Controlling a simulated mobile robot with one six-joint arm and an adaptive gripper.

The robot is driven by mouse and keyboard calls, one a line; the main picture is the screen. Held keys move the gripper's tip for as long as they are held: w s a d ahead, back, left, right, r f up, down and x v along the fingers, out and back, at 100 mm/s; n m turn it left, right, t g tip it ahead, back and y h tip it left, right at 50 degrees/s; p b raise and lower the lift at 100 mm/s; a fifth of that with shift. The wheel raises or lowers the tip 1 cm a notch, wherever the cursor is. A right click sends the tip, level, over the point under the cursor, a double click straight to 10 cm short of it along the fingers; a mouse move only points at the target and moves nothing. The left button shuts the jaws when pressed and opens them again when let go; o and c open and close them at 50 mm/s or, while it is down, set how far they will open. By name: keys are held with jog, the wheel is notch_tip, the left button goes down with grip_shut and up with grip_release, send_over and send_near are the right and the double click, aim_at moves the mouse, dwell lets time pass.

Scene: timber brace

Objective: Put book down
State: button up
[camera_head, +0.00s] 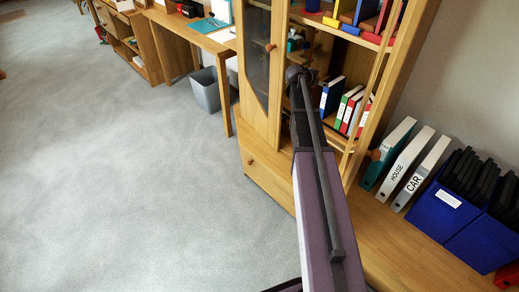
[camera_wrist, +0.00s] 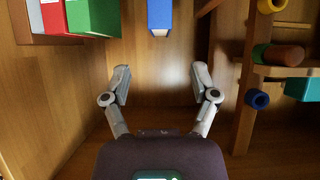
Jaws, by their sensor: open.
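In the wrist view my gripper (camera_wrist: 161,85) is open, with its two fingers spread and nothing between them. A blue book (camera_wrist: 160,14) with a pale lower edge stands ahead of the gap, apart from the fingertips. It is cut off by the top edge. A green book (camera_wrist: 93,17) and a red book (camera_wrist: 52,16) stand side by side at the upper left. In the head view my arm reaches to the wooden cabinet (camera_head: 258,65). A blue binder (camera_head: 331,95) stands on its shelf beside green and red ones. My gripper is hidden there.
Wooden cabinet walls are close on both sides of my gripper. Coloured cylinders, including a dark red one (camera_wrist: 284,55), lie at the right. White HOUSE (camera_head: 397,170) and CAR (camera_head: 421,174) binders and a blue box (camera_head: 437,211) stand on the right-hand top. The carpet (camera_head: 130,180) is clear.

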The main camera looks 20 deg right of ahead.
jog(key=s+a+f+n+g+y, duration=0.1)
jog(key=s+a+f+n+y, duration=0.2)
jog(key=s+a, duration=0.5)
jog(key=s+a+f+n+g+y, duration=0.2)
jog(key=s+a, duration=0.7)
jog(key=a, duration=0.9)
jog(key=s+a+f+n+g+y, duration=0.1)
jog(key=s+a+f+n+y, duration=0.3)
jog(key=a, duration=1)
jog(key=s+n+y, duration=0.2)
jog(key=s+n, duration=0.2)
jog(key=s, duration=0.1)
